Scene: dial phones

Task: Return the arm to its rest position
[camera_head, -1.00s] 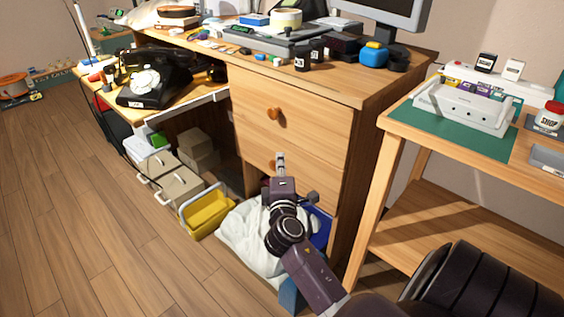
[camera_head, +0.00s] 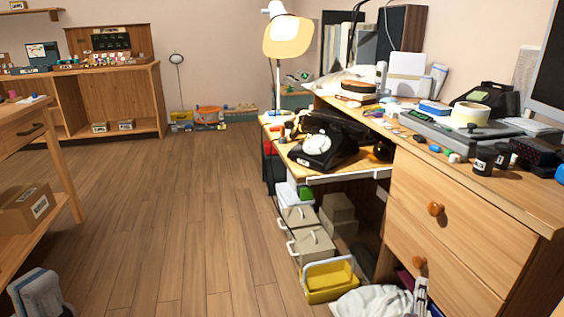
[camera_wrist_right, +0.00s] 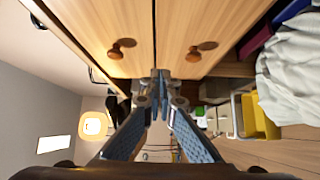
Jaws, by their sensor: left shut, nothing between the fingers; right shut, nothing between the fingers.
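Most of both arms is out of view.
The wooden desk (camera_head: 459,235) with round drawer knobs stands at the right. A black dial phone (camera_head: 322,147) sits on its lower shelf. A yellow bin (camera_head: 330,280) and boxes (camera_head: 311,246) stand beneath. A table (camera_head: 36,148) stands at the left. The floor between (camera_head: 190,200) is clear.

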